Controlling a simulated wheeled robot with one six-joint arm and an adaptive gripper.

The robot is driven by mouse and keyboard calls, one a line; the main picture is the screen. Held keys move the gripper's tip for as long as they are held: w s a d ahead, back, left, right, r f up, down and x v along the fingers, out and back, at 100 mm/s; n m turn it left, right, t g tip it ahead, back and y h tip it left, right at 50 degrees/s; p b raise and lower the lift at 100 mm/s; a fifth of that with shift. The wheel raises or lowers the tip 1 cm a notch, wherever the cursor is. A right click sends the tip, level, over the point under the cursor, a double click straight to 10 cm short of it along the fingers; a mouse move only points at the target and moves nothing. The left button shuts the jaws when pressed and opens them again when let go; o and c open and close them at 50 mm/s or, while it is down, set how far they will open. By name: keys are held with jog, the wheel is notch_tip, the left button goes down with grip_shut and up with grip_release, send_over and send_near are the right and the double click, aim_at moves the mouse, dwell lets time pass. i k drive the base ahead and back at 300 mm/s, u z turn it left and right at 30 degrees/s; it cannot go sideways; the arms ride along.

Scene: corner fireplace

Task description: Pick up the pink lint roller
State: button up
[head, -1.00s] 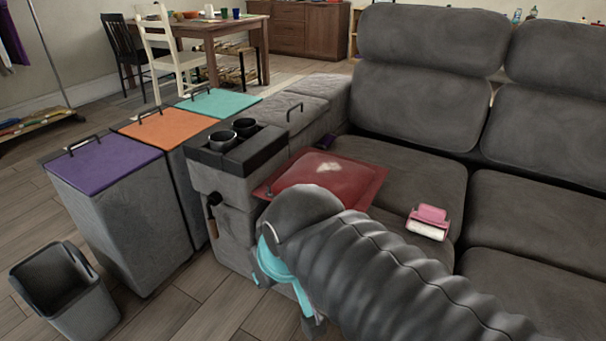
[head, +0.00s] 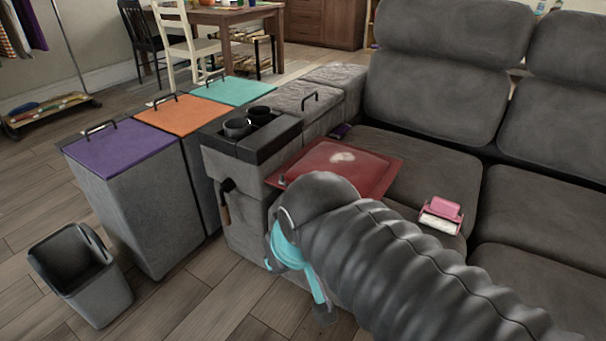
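The pink lint roller (head: 441,214) lies on the grey sofa's seat cushion, right of the red tray, with its white roll facing the front. My arm reaches in from the lower right. My gripper (head: 300,290), with turquoise parts, hangs at the arm's end beside the sofa's front, left of and lower than the lint roller, well apart from it. The arm hides part of the gripper, and its fingers are too covered to tell their opening.
A red tray (head: 340,168) with a pale patch sits on the sofa (head: 520,215). Left stand the armrest with two dark cups (head: 248,124) and bins with purple (head: 118,150), orange and turquoise lids. An open grey bin (head: 82,275) stands on the wooden floor (head: 200,310).

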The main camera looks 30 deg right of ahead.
aim_at(441, 215)
jog(key=z, duration=1.85)
